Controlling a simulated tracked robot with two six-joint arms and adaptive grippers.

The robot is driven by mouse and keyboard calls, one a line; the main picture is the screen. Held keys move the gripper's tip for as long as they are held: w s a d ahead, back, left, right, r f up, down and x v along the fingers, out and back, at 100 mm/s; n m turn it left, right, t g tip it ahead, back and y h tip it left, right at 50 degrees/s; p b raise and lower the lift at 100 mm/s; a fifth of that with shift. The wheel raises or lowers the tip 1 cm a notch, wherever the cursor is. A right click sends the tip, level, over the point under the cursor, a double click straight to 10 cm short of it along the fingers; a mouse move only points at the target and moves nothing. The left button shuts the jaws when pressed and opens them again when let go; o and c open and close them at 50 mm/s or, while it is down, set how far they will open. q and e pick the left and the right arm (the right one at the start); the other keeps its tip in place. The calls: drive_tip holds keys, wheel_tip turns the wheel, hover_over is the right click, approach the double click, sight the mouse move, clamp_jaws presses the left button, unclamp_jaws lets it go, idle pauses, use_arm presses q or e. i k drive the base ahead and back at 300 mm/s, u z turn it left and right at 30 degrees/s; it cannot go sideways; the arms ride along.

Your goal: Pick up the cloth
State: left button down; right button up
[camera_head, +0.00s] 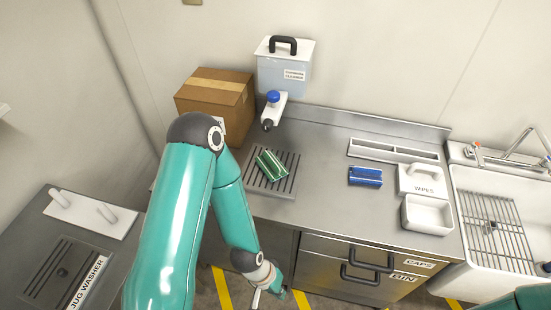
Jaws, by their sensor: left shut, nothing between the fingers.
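A green folded cloth-like item (271,165) lies on the slotted drain grate in the steel counter. A blue folded item (365,176) lies on the counter to its right; I cannot tell for sure which one is the cloth. My left gripper (262,297) is low in front of the counter, near the drawer fronts, well apart from both items. It is shut and empty. My right gripper is out of view; only a bit of my right arm shows at the lower right corner.
A cardboard box (214,98) and a dispenser tank (284,72) with a blue-knobbed tap (272,98) stand behind the grate. A wipes box (422,181), white tray (427,215) and sink (512,258) are at right. The counter between grate and blue item is clear.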

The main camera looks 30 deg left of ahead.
sight(274, 170)
drive_tip(key=u, duration=0.35)
drive_tip(key=k, duration=0.85)
drive_tip(key=z, duration=0.35)
drive_tip(key=i, duration=0.5)
